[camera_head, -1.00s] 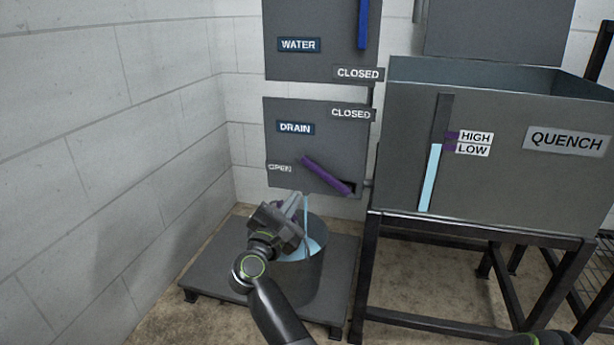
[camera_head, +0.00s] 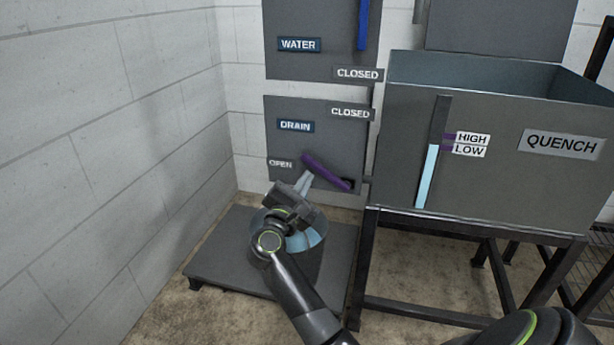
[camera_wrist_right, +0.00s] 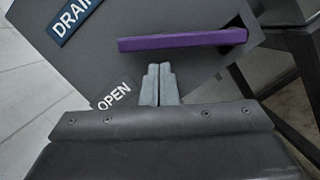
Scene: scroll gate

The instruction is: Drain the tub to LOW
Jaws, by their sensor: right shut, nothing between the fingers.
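The drain panel (camera_head: 320,140) carries a purple lever (camera_head: 325,172), slanting with its free end up-left, near the OPEN label (camera_head: 281,164). The lever also shows in the right wrist view (camera_wrist_right: 180,40). My right gripper (camera_head: 306,177) is shut and empty, its tips just below the lever; in the wrist view the tips (camera_wrist_right: 158,69) are apart from it. The grey tub (camera_head: 490,150) has a gauge (camera_head: 425,175) whose light-blue column tops out about at the LOW mark (camera_head: 469,150), below HIGH (camera_head: 471,138). My left gripper is not in view.
A bucket (camera_head: 313,265) with light-blue liquid stands on a low dark platform (camera_head: 225,262) below the drain panel, partly hidden by my right arm. The water panel (camera_head: 310,20) with a blue lever (camera_head: 363,25) is above. A wall is at left; dark stand legs are at right.

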